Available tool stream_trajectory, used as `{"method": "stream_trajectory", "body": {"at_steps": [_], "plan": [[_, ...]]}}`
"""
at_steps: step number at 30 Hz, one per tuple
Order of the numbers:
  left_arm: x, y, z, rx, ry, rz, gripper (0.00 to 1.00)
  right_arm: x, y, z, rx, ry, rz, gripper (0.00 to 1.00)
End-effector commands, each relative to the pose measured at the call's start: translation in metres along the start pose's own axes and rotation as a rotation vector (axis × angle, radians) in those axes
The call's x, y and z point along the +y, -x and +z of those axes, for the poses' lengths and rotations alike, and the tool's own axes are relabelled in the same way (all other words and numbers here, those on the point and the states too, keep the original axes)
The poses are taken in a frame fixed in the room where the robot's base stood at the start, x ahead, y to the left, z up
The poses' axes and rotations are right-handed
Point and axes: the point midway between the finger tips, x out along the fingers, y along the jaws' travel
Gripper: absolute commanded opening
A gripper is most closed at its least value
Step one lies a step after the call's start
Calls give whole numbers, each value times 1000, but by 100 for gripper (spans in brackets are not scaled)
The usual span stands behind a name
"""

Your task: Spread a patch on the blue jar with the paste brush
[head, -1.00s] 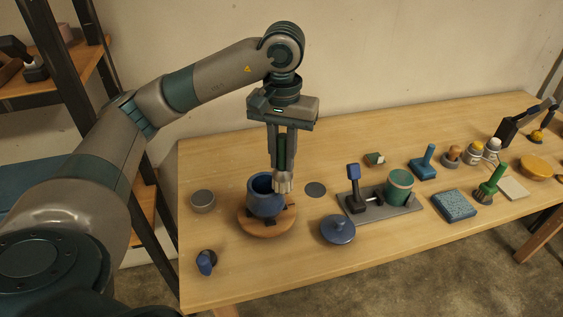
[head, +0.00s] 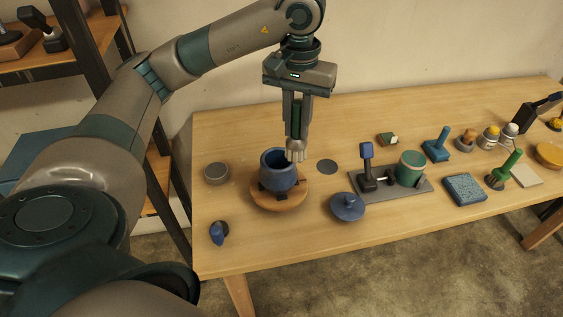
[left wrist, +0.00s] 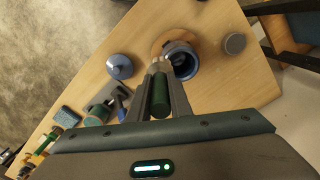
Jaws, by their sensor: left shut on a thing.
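The blue jar (head: 277,177) stands upright and open on a round wooden wheel (head: 292,204) with dark blocks around the jar's foot. My left gripper (head: 297,125) points down and is shut on the paste brush (head: 296,154). The brush's pale bristles hang at the right side of the jar's rim; I cannot tell whether they touch it. In the left wrist view the brush's green handle (left wrist: 160,97) lies between the fingers, and the jar (left wrist: 182,64) is just beyond the bristles. No patch on the jar can be made out. My right gripper is not in view.
A blue lid (head: 347,208) and a grey tray (head: 395,191) with a green pot lie to the right. A grey tin (head: 216,173) and a small blue piece (head: 218,234) stand at left. Several tools fill the table's right part. The table's front edge is clear.

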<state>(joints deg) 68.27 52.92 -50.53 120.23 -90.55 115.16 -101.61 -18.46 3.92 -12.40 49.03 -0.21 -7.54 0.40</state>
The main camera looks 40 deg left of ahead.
Motion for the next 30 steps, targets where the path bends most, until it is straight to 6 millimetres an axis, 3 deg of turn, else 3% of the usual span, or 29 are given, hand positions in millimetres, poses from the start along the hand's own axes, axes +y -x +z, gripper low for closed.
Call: {"method": "stream_trajectory", "body": {"at_steps": [3, 9, 30], "plan": [[0, 16, 0, 2, 1, 0, 0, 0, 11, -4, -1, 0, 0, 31], [0, 27, 0, 0, 1, -1, 0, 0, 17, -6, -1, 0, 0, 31], [2, 25, -2, -2, 6, 2, 0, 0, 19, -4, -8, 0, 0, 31]]}}
